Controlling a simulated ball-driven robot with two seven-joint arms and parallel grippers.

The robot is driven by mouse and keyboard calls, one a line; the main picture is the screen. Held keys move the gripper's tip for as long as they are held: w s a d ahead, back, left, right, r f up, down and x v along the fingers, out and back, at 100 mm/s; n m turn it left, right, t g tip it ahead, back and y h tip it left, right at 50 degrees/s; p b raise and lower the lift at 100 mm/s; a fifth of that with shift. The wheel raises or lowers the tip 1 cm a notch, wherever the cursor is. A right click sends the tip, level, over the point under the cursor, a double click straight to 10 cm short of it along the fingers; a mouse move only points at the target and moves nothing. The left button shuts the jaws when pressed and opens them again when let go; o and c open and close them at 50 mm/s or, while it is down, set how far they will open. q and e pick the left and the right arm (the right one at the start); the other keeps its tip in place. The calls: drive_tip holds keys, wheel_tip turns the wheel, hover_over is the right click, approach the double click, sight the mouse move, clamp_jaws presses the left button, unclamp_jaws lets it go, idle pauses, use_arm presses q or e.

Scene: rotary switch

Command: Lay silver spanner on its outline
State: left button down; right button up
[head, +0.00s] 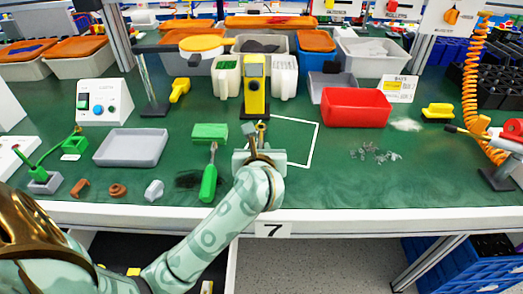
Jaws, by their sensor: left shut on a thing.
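My left gripper (261,131) reaches over the middle of the green bench, with its arm coming up from the lower left. It is shut on a small dark grey piece (248,129), which looks like the silver spanner. Most of that piece is hidden by the gripper, so its shape and tilt cannot be told. A white outlined rectangle (317,137) is marked on the bench just right of the gripper. Its left part is hidden behind the gripper and wrist; no spanner shape can be made out inside it. My right gripper is not in view.
A yellow upright device (254,88) stands just behind the gripper. The front right bench is clear.

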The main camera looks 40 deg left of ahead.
use_arm(q)
drive_tip(key=c, duration=1.8)
unclamp_jaws()
drive_tip(key=shift+f, duration=0.2)
drive_tip(key=o, duration=0.4)
drive_tip(key=shift+o, duration=0.2)
drive_tip(key=shift+r, duration=0.1)
